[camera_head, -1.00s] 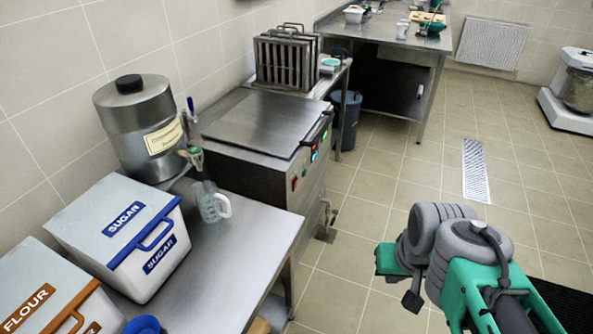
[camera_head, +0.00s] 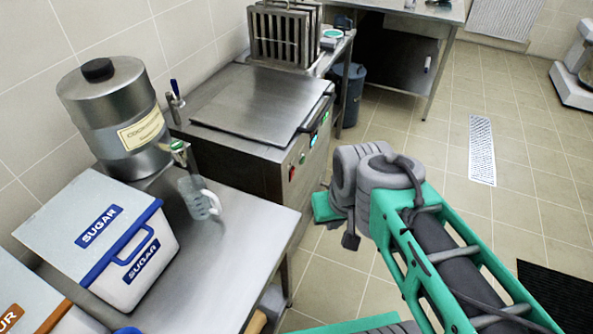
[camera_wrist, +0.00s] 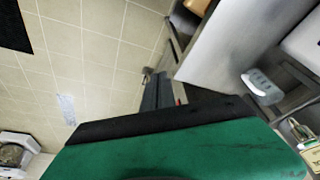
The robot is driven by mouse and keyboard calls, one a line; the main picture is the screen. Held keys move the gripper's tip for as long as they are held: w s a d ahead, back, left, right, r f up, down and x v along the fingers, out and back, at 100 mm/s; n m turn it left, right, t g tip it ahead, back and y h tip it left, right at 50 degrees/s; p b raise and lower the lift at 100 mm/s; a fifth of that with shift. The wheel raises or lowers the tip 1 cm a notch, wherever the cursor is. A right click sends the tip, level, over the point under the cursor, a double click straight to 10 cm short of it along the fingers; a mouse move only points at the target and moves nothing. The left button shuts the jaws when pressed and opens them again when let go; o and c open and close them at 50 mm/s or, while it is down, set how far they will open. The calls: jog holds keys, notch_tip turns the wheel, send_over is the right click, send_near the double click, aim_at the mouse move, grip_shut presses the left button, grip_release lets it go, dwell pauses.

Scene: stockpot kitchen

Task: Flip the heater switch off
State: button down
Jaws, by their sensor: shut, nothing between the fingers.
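The steel heating unit (camera_head: 246,112) stands along the left wall in the head view, with a closed flat lid. Its front panel carries a red switch (camera_head: 292,173), a small knob and lit green and blue indicators. I cannot tell from these marks which way the switch is set. My arm reaches in from the lower right, its wrist in front of the panel's right side and apart from it. My gripper (camera_wrist: 158,86) shows in the wrist view as dark fingers, shut and empty. A small red spot beside the fingers is too small to identify.
A steel table (camera_head: 215,255) in front of the unit holds a clear jug (camera_head: 199,198), a sugar bin (camera_head: 110,240) and a steel dispenser (camera_head: 115,115). A rack (camera_head: 280,35) and blue bin (camera_head: 350,92) stand beyond.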

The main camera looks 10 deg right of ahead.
aim_at(293, 174)
jog(key=w+d+f+m+t+b, duration=0.1)
jog(key=w+f+m+b, duration=0.1)
jog(key=w, duration=0.7)
jog(key=w+d+f+m+t+y+b, duration=0.1)
jog(key=w+d+f+b, duration=0.1)
jog(key=w+f+b, duration=0.2)
jog(key=w+d+f+m+t+y+b, duration=0.1)
jog(key=w+f+m+t+b, duration=0.1)
jog(key=w+f, duration=0.6)
jog(key=w+b, duration=0.1)
jog(key=w, duration=0.5)
jog(key=shift+w+d+m+b, duration=0.15)
jog(key=shift+d+m+b, duration=0.15)
jog(key=w+a+f, duration=0.5)
jog(key=w+f, duration=0.2)
jog(key=w, duration=0.1)
jog(key=shift+f, duration=0.2)
jog(key=shift+w+a, duration=0.1)
